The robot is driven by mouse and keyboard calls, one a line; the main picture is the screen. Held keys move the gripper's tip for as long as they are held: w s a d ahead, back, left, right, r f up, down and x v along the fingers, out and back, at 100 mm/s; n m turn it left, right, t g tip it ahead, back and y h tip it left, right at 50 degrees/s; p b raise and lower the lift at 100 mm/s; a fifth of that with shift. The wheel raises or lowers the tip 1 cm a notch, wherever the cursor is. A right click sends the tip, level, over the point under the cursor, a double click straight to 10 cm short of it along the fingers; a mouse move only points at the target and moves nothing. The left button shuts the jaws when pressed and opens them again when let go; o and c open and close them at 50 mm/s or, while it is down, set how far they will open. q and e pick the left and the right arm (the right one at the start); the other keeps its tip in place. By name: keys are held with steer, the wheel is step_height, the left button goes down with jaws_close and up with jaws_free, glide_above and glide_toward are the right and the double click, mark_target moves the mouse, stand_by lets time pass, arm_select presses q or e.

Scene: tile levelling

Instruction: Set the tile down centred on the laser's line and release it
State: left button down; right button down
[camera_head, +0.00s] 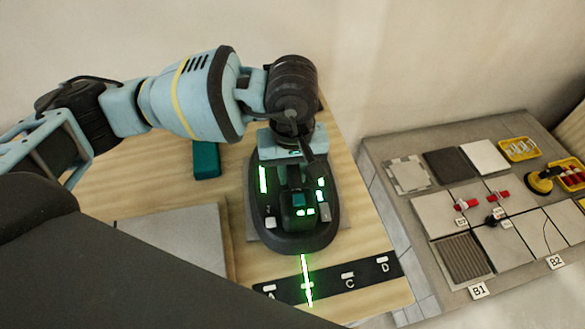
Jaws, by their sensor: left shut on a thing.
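My left gripper (293,168) reaches down over a dark oval device (290,238) with bright green patches and is shut on its upper part. The fingertips are largely hidden by the wrist and the device. The device is over a grey tile (253,224), of which only edges show at its sides. I cannot tell whether this tile touches the board. A green laser line (306,272) runs from the device's front edge across a black strip (328,284) marked A, C and D; it crosses the strip between A and C. My right gripper is not in view.
Another grey tile (160,256) lies at left on the wooden board (375,235), partly behind a dark foreground shape. A teal block (206,160) stands behind it. At right, a grey bench (385,155) holds several tiles and yellow trays (519,149).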

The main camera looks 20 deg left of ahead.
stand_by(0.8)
arm_select(q)
steer(key=c, duration=1.2)
jaws_free()
steer(key=shift+f, duration=0.1)
steer(key=shift+o, duration=0.2)
steer(key=shift+f, duration=0.15)
steer(key=shift+r, duration=4.05)
